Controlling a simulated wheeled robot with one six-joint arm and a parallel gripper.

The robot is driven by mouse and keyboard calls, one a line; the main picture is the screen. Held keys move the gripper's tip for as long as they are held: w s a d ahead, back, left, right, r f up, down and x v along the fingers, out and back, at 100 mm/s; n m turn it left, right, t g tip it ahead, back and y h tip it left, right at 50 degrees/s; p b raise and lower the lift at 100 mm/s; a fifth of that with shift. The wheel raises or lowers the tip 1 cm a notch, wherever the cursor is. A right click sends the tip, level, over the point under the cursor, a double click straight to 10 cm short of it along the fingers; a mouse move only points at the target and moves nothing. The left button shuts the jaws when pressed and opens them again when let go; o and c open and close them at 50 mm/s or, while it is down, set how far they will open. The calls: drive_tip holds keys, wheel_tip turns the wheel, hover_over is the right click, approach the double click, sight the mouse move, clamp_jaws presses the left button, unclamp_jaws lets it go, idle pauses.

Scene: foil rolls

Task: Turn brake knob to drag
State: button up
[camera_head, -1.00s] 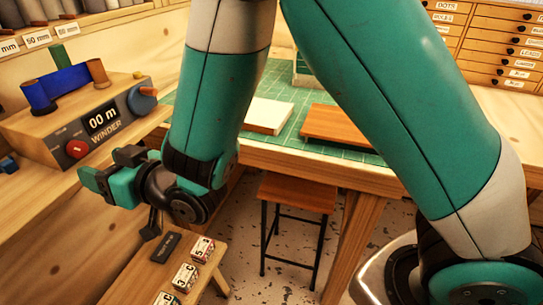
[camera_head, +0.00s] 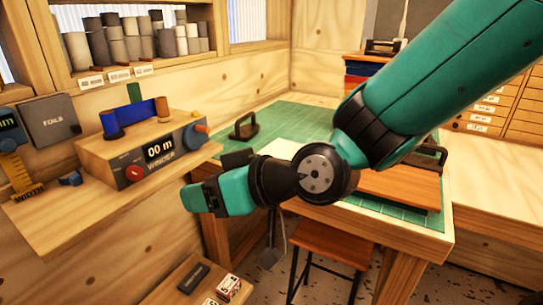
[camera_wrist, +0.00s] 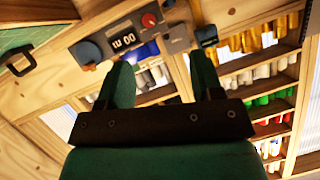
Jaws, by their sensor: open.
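The winder (camera_head: 150,150) is a wooden box on the wall shelf with a grey front panel and a display reading "00 m". A red knob (camera_head: 134,173) sits on the lower left of its panel, and a larger blue knob with an orange part (camera_head: 195,135) on its right. Their small markings are unreadable, so I cannot tell which is the brake knob or its setting. My gripper (camera_head: 190,198) is open and empty, in front of the shelf and apart from the winder. In the wrist view the winder (camera_wrist: 125,40) appears rotated beyond my open fingers (camera_wrist: 163,78).
A blue roll (camera_head: 145,112) lies across the winder's top. A grey FOILS box (camera_head: 55,122) and a yellow WIDTH gauge (camera_head: 18,172) are to the left. A green-matted table (camera_head: 285,120) stands right, with a stool (camera_head: 330,245) below. Space before the winder's panel looks clear.

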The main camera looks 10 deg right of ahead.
drive_tip(key=s+d+r+g+h+p, duration=0.3)
drive_tip(key=s+d+r+g+p, duration=0.1)
drive_tip(key=s+d, duration=0.3)
drive_tip(key=shift+s+d+r+g+h+p, duration=0.25)
drive_tip(key=shift+s+r+g+h+p, duration=0.05)
drive_tip(key=shift+r+p, duration=0.55)
